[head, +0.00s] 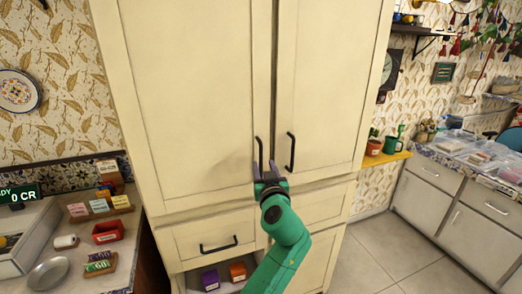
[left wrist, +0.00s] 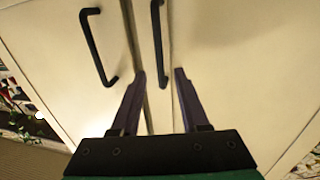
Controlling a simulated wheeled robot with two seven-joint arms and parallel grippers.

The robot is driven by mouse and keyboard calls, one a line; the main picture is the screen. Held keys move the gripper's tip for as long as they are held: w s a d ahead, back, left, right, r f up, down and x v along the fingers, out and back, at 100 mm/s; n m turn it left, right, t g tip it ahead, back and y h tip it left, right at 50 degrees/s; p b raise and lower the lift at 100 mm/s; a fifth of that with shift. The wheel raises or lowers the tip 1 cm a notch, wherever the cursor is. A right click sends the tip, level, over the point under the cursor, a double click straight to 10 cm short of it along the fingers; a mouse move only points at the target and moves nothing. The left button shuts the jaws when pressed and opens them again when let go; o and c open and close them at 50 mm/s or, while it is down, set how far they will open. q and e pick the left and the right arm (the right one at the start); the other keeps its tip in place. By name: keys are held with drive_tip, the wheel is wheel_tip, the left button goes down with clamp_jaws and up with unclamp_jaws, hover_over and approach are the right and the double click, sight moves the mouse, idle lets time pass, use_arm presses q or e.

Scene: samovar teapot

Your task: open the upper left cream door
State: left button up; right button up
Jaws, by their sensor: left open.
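The upper left cream door (head: 190,90) is shut, flush with the cabinet front. Its dark bar handle (head: 258,150) stands upright near the door's right edge, and shows in the left wrist view (left wrist: 157,40). My left gripper (head: 265,168) is open at the handle's lower end, its purple fingers pointing at the cabinet. In the left wrist view the handle's end appears between the fingertips (left wrist: 160,74); I cannot tell whether they touch it. The upper right cream door (head: 325,85) is also shut, its handle (head: 291,151) just right of my gripper. My right gripper is not in view.
Below are a drawer (head: 212,236) with a dark handle and an open compartment holding a purple box (head: 210,280) and an orange box (head: 238,272). A cluttered counter (head: 120,262) stands at left. A yellow shelf (head: 385,159) with mugs is at right. Floor is clear at right.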

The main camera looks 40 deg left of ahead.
sight(261, 158)
use_arm(q)
drive_tip(key=p+x, duration=0.1)
drive_tip(key=x, duration=0.5)
drive_tip(key=shift+w+a+p, duration=0.1)
drive_tip(key=shift+a+p, duration=0.1)
drive_tip(key=shift+p, duration=0.1)
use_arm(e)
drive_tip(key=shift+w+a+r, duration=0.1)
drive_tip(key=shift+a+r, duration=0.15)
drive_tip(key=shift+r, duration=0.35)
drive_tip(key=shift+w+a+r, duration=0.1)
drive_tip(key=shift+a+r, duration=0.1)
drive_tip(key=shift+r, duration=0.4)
use_arm(q)
drive_tip(key=shift+f, duration=0.1)
drive_tip(key=shift+c, duration=0.3)
clamp_jaws()
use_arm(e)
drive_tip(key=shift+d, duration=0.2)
